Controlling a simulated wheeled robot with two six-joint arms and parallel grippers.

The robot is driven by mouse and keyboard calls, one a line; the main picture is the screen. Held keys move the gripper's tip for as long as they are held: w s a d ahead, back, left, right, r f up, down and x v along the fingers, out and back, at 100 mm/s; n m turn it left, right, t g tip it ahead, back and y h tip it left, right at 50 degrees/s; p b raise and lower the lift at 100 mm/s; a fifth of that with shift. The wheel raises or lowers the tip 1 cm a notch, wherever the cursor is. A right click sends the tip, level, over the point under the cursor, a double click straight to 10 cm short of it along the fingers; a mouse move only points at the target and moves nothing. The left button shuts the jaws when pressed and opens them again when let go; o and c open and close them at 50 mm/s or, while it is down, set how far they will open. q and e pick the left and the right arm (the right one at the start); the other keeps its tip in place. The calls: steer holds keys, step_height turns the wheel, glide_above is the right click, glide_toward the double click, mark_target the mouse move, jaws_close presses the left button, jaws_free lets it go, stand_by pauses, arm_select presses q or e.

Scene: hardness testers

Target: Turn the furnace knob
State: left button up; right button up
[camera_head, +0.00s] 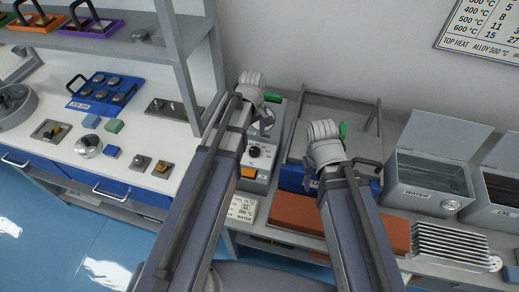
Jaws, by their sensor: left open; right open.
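The furnace's control box (283,125) is a narrow grey unit on the right bench. Its black knob (254,152) faces up toward me, above an orange switch (248,173). My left arm reaches up along the left side of this box. My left gripper (266,122) is above the upper part of the box, beyond the knob and apart from it; its fingers are small and partly hidden by the wrist. My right gripper (322,167) is to the right of the knob, over a blue block-like thing, with its fingers mostly hidden. I see nothing held in either gripper.
A WATER tank (426,198) and an OIL tank (498,217) stand on the right. A brown-red slab (290,213) and a ribbed metal rack (450,246) lie in front. A white bench with a blue sample tray (103,92) and a shelf are on the left.

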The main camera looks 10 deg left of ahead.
mark_target(254, 150)
arm_select(q)
steer(key=shift+f, duration=0.1)
step_height(254, 150, down, 8)
steer(key=b, duration=0.8)
arm_select(e)
step_height(254, 150, down, 8)
steer(key=shift+r, duration=0.1)
arm_select(q)
steer(key=shift+r, duration=0.2)
jaws_close()
